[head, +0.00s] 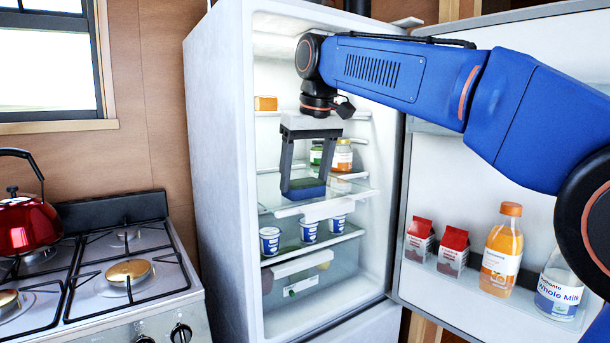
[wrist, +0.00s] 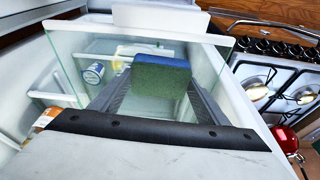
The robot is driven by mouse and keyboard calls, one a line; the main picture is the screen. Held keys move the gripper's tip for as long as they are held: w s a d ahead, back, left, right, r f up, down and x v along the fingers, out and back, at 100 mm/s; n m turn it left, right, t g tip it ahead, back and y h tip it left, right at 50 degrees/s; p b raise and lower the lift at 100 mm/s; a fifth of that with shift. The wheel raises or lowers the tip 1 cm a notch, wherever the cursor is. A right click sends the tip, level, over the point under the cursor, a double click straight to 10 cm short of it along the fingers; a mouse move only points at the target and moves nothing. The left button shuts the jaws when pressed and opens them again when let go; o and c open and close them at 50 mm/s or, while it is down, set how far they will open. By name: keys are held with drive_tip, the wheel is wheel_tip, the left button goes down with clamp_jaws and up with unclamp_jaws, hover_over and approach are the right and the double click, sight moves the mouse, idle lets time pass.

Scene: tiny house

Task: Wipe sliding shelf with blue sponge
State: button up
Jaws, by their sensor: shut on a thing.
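My gripper (head: 304,186) reaches down into the open fridge, its fingers shut on the blue sponge (head: 303,190). In the wrist view the sponge (wrist: 161,75) shows a green broad face and a blue strip along one side, held between the dark fingertips. The sliding shelf (head: 348,191) is a glass shelf with a white front edge at mid height in the fridge. The sponge is at its left front part; I cannot tell whether it touches the glass. The shelf also shows in the wrist view (wrist: 78,48), partly hidden by sponge and fingers.
Two jars (head: 342,156) stand behind the gripper. Several blue-and-white cups (head: 309,231) stand on the shelf below. The open fridge door on the right holds red cartons (head: 453,251), a juice bottle (head: 502,250) and a milk bottle (head: 559,287). A stove (head: 125,285) stands left.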

sight(319, 180)
drive_tip(key=shift+d, duration=0.1)
drive_tip(key=shift+w+d+f, duration=0.1)
drive_tip(key=shift+w+d, duration=0.65)
drive_tip(key=shift+d, duration=0.3)
drive_tip(key=shift+w+d+r, duration=0.1)
drive_tip(key=shift+w+d, duration=0.6)
drive_tip(key=shift+d, duration=0.35)
drive_tip(key=shift+w+d+f, duration=0.1)
drive_tip(key=shift+w+d, duration=0.65)
drive_tip(key=shift+d, duration=0.3)
drive_tip(key=shift+a, duration=0.1)
drive_tip(key=shift+s+a, duration=0.55)
drive_tip(key=shift+a, duration=0.25)
drive_tip(key=shift+s+a, duration=0.55)
drive_tip(key=shift+a, duration=0.2)
drive_tip(key=shift+s+a, duration=0.55)
drive_tip(key=shift+a, duration=0.25)
drive_tip(key=shift+s+a, duration=0.55)
drive_tip(key=shift+a, duration=0.25)
